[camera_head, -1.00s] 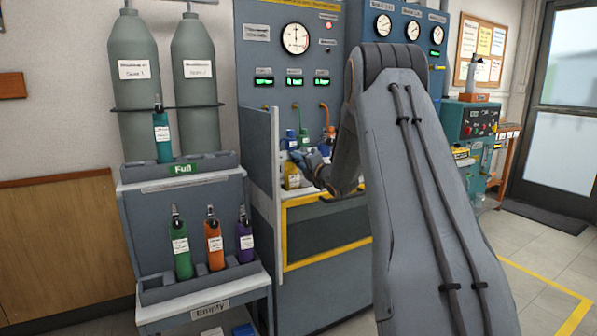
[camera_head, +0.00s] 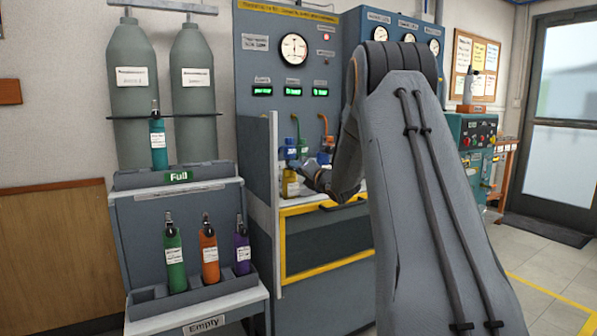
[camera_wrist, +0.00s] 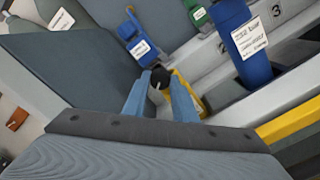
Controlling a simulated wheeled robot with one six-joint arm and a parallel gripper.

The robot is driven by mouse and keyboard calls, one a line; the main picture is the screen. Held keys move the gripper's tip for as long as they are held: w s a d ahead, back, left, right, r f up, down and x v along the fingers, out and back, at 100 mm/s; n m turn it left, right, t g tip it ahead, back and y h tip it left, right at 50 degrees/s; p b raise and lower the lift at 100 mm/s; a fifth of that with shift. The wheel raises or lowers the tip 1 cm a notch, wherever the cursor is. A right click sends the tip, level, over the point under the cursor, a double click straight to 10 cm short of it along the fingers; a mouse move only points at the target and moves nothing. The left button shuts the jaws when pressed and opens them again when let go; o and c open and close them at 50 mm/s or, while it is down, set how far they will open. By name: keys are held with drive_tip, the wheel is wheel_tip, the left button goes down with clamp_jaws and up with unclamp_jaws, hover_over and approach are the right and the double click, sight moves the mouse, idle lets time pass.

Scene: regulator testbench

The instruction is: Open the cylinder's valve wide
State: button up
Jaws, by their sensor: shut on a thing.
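A yellow cylinder (camera_head: 290,183) stands in the test bench (camera_head: 250,60), left of my gripper (camera_head: 312,172). In the wrist view, my gripper's blue fingers (camera_wrist: 160,95) are shut on a round black valve knob (camera_wrist: 160,77) with a white mark, seen nearly end-on. Part of a yellow body (camera_wrist: 203,104) shows behind the right finger. My gripper hides most of the cylinder in the wrist view, and how far the valve is turned cannot be told.
Blue cylinders (camera_wrist: 242,42) and a green one (camera_wrist: 198,12) stand close by in the bench. A grey side panel (camera_head: 260,185) borders the left. A rack holds a teal cylinder (camera_head: 158,145) above and green (camera_head: 174,258), orange (camera_head: 209,255) and purple (camera_head: 242,250) ones below.

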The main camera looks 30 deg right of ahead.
drive_tip(key=shift+f, duration=0.1)
drive_tip(key=o, duration=1.1)
drive_tip(key=shift+c, duration=0.2)
drive_tip(key=s, duration=0.7)
drive_tip(key=shift+s+d, duration=0.15)
drive_tip(key=shift+s, duration=0.25)
